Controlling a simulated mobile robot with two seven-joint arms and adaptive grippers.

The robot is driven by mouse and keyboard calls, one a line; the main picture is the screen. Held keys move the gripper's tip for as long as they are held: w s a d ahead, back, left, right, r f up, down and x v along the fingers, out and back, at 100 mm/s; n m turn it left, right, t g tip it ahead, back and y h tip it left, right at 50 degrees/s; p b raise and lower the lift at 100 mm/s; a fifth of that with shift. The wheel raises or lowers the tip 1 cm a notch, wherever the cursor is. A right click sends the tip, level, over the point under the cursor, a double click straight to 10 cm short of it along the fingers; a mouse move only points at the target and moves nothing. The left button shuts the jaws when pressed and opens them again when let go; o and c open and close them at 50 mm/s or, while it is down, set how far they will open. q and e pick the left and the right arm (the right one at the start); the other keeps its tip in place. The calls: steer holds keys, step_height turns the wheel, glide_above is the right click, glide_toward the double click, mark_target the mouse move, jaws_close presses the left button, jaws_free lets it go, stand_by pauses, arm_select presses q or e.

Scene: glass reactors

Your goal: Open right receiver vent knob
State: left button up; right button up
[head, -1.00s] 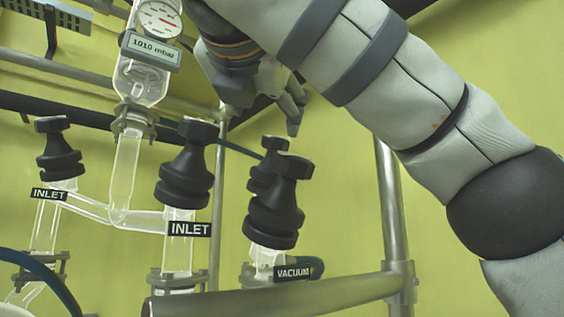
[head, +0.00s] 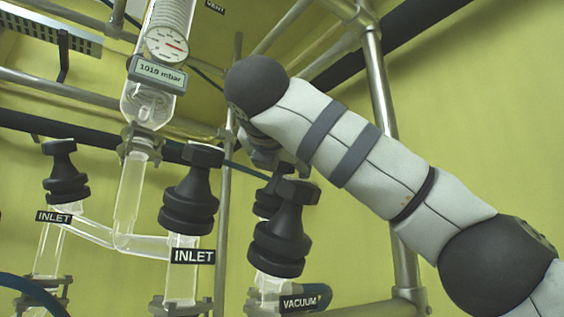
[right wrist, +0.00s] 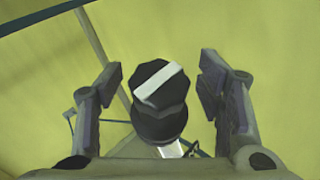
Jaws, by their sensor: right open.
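In the right wrist view a black ribbed knob (right wrist: 160,98) with a pale bar across its top sits on a clear glass stem. It stands between the two fingers of my right gripper (right wrist: 158,92), which is open, with a gap on each side. In the head view my right gripper (head: 262,156) is mostly hidden behind my arm, just above a rear black knob (head: 268,198). That knob is partly covered by a front black knob (head: 280,240) above the VACUUM label. I cannot read a label on the knob in the wrist view. My left gripper is not in view.
Two black knobs marked INLET (head: 190,190) (head: 64,175) stand to the left on glass tubes. A dial gauge (head: 167,45) and a 1010 mbar display (head: 157,70) sit above. Metal frame poles (head: 385,120) run close to my arm. A VENT label (head: 215,6) shows at the top.

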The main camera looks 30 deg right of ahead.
steer(key=shift+c, duration=0.2)
steer(key=c, duration=1.1)
steer(key=shift+c, duration=0.2)
steer(key=shift+n+t, duration=0.3)
steer(key=shift+n, duration=0.1)
steer(key=n+t+y, duration=0.2)
steer(key=n+y, duration=0.2)
steer(key=n+t+y, duration=0.2)
steer(key=n+y, duration=0.1)
steer(key=shift+d+n+y, duration=0.1)
steer(key=shift+n+y, duration=0.3)
steer(key=n+g+y, duration=0.1)
steer(key=n+y, duration=0.7)
steer(key=shift+r+y, duration=0.1)
steer(key=shift+y, duration=0.2)
steer(key=shift+n+y, duration=0.3)
steer(key=shift+n, duration=0.2)
steer(key=o, duration=1.2)
